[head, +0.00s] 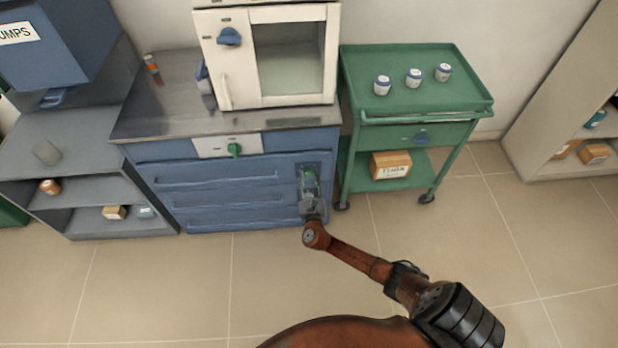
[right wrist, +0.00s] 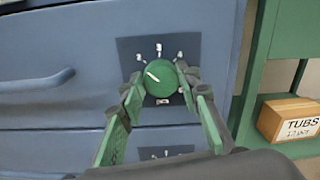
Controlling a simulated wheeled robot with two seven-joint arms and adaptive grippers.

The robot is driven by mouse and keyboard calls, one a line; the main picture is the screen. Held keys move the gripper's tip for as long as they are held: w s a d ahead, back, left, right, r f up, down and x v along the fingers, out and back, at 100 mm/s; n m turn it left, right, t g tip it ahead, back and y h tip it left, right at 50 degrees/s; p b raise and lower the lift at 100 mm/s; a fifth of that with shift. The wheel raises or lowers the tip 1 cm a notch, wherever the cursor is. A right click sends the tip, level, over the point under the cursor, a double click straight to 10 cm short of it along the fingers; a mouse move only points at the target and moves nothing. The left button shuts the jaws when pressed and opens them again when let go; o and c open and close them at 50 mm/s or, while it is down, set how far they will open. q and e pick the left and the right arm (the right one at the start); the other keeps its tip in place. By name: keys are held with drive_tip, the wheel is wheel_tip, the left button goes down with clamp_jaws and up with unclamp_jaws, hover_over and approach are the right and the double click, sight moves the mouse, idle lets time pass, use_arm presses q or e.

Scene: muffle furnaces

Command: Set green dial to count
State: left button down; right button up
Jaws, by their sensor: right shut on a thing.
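The green dial (right wrist: 160,78) is a round knob on a dark plate (right wrist: 126,50) on the blue cabinet front. Its white mark points up and left, toward the 2; the plate also shows a 3 above and a 4 to the upper right. My right gripper (right wrist: 161,87) is shut on the green dial, one finger at each side. In the head view my right gripper (head: 310,180) covers most of that plate at the cabinet's right end. Another green knob (head: 234,149) is on a pale panel higher up the cabinet. My left gripper is not in view.
Three small white and blue jars (head: 413,77) stand on the green cart (head: 465,105). A box marked TUBS (right wrist: 291,119) is on its lower shelf. A white furnace (head: 227,75) stands on the worktop. A second dark plate (right wrist: 165,152) is below the dial.

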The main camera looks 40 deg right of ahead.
drive_tip(key=o, duration=1.2)
drive_tip(key=shift+c, duration=0.2)
drive_tip(key=shift+s+a, duration=0.1)
drive_tip(key=shift+s, duration=0.05)
drive_tip(key=v, duration=1.1)
drive_tip(key=shift+s+a, duration=0.25)
drive_tip(key=shift+f, duration=0.1)
